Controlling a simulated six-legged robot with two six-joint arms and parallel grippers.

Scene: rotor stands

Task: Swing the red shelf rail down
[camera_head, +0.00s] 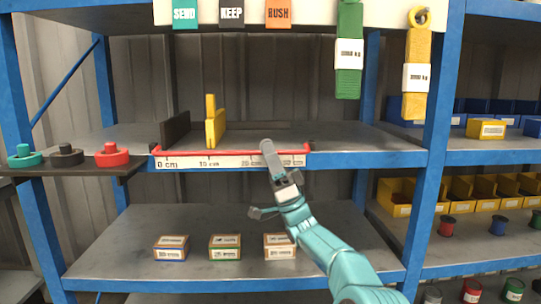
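The red shelf rail (215,152) is a thin bar along the front edge of the middle shelf, just above a white ruler strip (225,162). Short red ends show at its left and right. My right gripper (267,147) reaches up from the lower right on a teal arm. Its grey tip overlaps the right part of the rail and hides a bit of it. I cannot tell whether it touches the rail, or whether its fingers are open or shut. My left gripper is not in view.
A black divider (175,130) and a yellow divider (215,125) stand behind the rail. Coloured knobs (112,155) sit on a dark ledge at left. Several small boxes (225,247) stand on the lower shelf. Green (349,50) and yellow (417,65) straps hang at upper right.

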